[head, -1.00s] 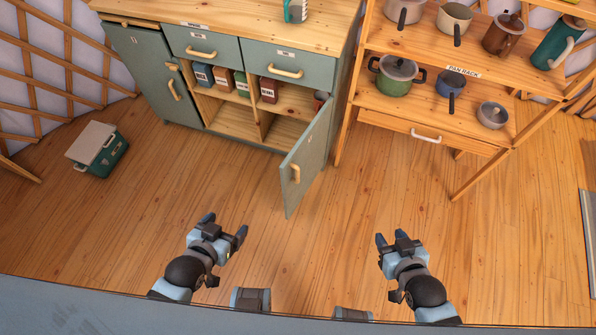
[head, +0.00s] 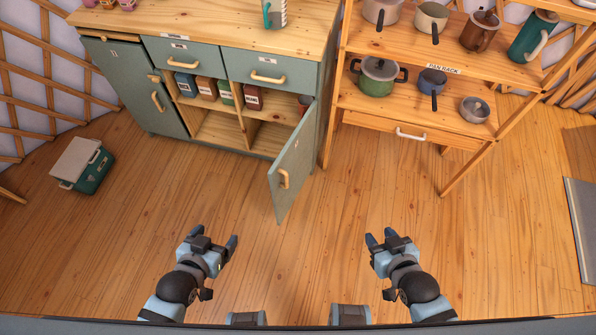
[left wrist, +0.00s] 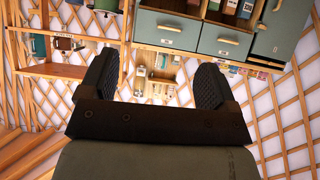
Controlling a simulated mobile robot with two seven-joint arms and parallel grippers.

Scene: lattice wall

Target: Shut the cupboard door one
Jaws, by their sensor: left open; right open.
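The green cupboard door (head: 293,165) with a cream handle (head: 283,179) stands swung open at the right end of the lower cabinet (head: 230,63). It juts out towards me and shows the shelves beside it. The cabinet's left door (head: 158,101) looks shut. My left gripper (head: 207,239) is open and empty, in front of and to the left of the open door, apart from it. Its two dark fingers also show spread in the left wrist view (left wrist: 155,82). My right gripper (head: 387,235) is open and empty, to the right of the door and apart from it.
A wooden pan rack (head: 415,108) with several pots stands right of the cabinet. A green box with a pale lid (head: 82,166) sits on the floor at the left. A grey mat or panel (head: 581,228) lies at the right edge. The wooden floor (head: 330,210) between is clear.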

